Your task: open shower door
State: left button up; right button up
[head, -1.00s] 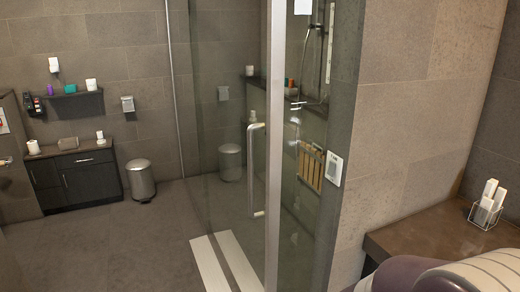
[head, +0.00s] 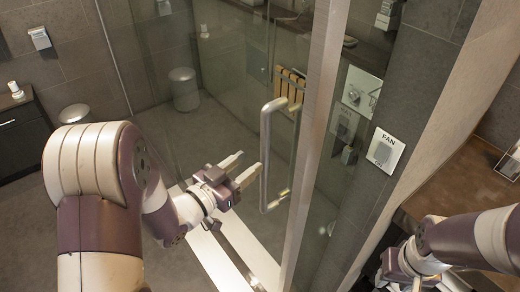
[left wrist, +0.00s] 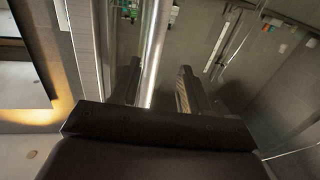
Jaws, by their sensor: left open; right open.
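The glass shower door (head: 225,60) has a vertical silver bar handle (head: 265,155) near its pale metal edge post. The door looks shut. My left gripper (head: 249,168) is open, just left of the handle, with its fingertips pointing at it. In the left wrist view the handle (left wrist: 155,50) runs lengthwise between the two open fingers (left wrist: 158,88); I cannot tell whether it touches either one. My right gripper (head: 398,272) is low at the right, by the counter, and partly cut off by the bottom edge.
A wall panel marked FAN (head: 385,150) is right of the door. A brown counter (head: 450,185) with a wire holder (head: 509,162) stands at the far right, close to my right arm. The floor between is clear.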

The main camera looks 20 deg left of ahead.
aim_at(264, 156)
pick_arm(q)
jog(key=w+d, duration=0.2)
jog(key=w+d+p, duration=0.1)
jog(key=w, duration=0.1)
jog(key=shift+w+d+r, duration=0.1)
jog(key=shift+d+r, duration=0.25)
jog(key=shift+d, duration=0.05)
jog(key=shift+w+a+f, duration=0.2)
jog(key=shift+w, duration=0.35)
jog(key=shift+s+d+r, duration=0.1)
jog(key=shift+s+d, duration=0.05)
jog(key=c, duration=0.4)
grip_shut()
